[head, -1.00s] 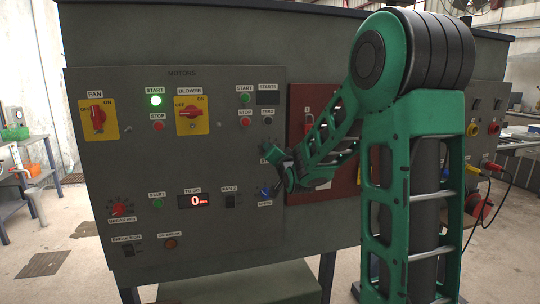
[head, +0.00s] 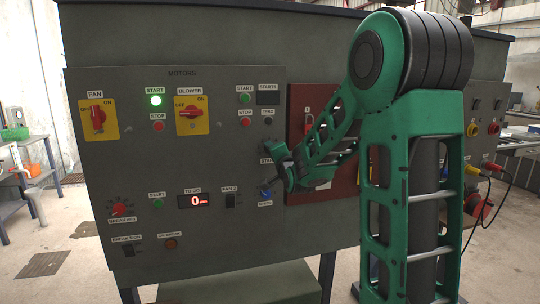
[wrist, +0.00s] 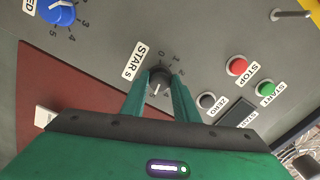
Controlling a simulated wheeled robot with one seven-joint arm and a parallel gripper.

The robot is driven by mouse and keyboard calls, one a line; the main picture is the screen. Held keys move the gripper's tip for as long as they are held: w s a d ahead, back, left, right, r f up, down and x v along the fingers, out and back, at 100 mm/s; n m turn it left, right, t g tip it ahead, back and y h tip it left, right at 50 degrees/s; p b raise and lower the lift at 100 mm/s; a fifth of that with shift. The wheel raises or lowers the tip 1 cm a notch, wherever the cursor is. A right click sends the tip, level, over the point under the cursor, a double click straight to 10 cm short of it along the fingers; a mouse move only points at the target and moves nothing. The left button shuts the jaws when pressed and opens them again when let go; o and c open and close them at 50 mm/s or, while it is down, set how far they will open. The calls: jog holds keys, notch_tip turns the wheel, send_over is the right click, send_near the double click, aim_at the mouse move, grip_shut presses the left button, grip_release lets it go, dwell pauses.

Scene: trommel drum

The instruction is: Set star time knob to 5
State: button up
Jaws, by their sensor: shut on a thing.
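In the wrist view, the star time knob (wrist: 160,78) is a small dark knob with a white pointer line, beside the label "STAR s". Its pointer points down in the picture, away from the 0, 1 and 2 marks on its upper side. The green fingers of my gripper (wrist: 164,86) are shut on the knob, one on each side. In the head view, my gripper (head: 275,174) is at the panel's lower right part, and the knob is hidden behind it.
The blue speed knob (wrist: 57,12) sits close by, upper left in the wrist view. A red stop button (wrist: 237,65), green start button (wrist: 266,88) and dark zero button (wrist: 206,101) are to the right. A metal rod (wrist: 291,14) sticks out at top right.

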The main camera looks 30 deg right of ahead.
jog(key=shift+f, duration=0.25)
jog(key=o, duration=1.1)
jog(key=shift+c, duration=0.2)
jog(key=shift+r, duration=0.1)
jog(key=shift+s, duration=0.1)
jog(key=v, duration=1)
jog(key=shift+s, duration=0.25)
jog(key=shift+a, duration=0.1)
